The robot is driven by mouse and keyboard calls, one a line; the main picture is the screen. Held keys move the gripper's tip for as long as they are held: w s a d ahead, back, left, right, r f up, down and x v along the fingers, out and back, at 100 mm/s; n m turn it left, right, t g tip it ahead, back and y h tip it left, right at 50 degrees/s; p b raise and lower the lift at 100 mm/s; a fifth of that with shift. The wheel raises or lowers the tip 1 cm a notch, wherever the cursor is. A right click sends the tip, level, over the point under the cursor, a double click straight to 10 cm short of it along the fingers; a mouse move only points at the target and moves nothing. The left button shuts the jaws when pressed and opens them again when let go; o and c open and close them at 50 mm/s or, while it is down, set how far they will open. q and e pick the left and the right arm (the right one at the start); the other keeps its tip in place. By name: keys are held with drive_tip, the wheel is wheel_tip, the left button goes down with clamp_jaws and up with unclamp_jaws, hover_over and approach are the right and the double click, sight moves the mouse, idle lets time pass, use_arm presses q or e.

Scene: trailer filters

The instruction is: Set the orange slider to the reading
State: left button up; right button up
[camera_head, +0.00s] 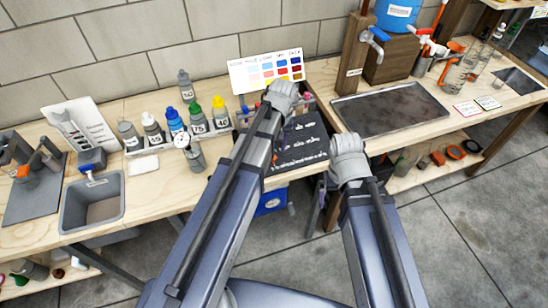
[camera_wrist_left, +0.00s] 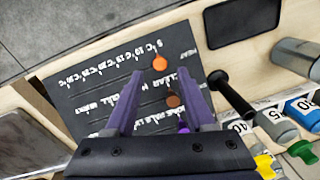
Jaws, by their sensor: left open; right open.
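The orange slider (camera_wrist_left: 160,63) is a round knob on a dark panel (camera_wrist_left: 95,85) with white lettering. It sits near the low end of a °C scale, beside what looks like the 5 °C mark. My left gripper (camera_wrist_left: 163,72) is open, its two purple fingers over the panel, with the knob showing between the fingertips. I cannot tell the height gap. A brown knob (camera_wrist_left: 174,101) and a purple one lie in the rows below. In the head view the panel (camera_head: 308,135) is partly behind my left arm. My right gripper (camera_head: 318,198) hangs in front of the bench edge, partly hidden.
A round dial (camera_head: 182,140) stands on the bench; its reading is too small to read. Several labelled bottles (camera_head: 172,122) stand left of the panel, and a colour card (camera_head: 266,70) behind. A black-handled rod (camera_wrist_left: 232,95) lies close right of my left gripper. A dark tray (camera_head: 390,105) lies right.

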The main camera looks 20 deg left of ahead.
sight(275, 153)
use_arm(q)
wheel_tip(275, 153, down, 4)
drive_tip(key=b, duration=0.3)
drive_tip(key=shift+a+f, duration=0.1)
drive_tip(key=shift+a, duration=0.05)
clamp_jaws()
idle(1.3)
